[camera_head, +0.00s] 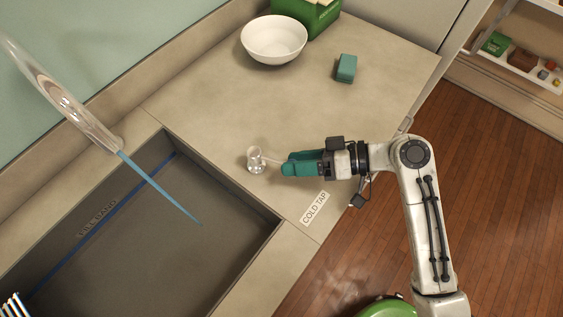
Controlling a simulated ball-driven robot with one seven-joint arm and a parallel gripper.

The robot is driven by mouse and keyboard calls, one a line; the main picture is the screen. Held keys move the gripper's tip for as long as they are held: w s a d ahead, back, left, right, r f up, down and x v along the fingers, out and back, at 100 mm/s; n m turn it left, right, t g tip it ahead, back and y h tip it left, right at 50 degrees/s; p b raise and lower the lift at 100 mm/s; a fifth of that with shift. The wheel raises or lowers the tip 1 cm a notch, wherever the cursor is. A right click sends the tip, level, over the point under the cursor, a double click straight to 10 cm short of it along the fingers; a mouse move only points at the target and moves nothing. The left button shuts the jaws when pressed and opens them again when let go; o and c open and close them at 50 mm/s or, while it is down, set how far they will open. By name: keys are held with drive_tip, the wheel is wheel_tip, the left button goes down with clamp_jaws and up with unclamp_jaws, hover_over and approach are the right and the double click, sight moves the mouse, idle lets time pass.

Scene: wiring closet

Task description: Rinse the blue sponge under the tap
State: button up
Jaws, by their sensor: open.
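A teal, blue-green block (346,68) lies on the counter at the upper right; it is the only sponge-like thing in view. The clear tap spout (62,96) slants in from the upper left. A thin blue stream (160,188) runs from its mouth into the dark sink (205,262). A clear tap knob (255,160) stands on the counter right of the sink, with a thin clear lever pointing right. My gripper (287,164), with teal fingers, is open beside the knob, at the lever's end. I cannot tell whether they touch.
A "COLD TAP" label (314,208) lies on the counter. A white bowl (274,40) and a green box (312,14) stand at the back. A blue line marked "FILL BAND" crosses the sink. A striped thing (14,306) shows bottom left. The counter around the block is clear.

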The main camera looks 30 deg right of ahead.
drive_tip(key=v, duration=0.6)
drive_tip(key=shift+b, duration=0.3)
drive_tip(key=shift+o, duration=0.3)
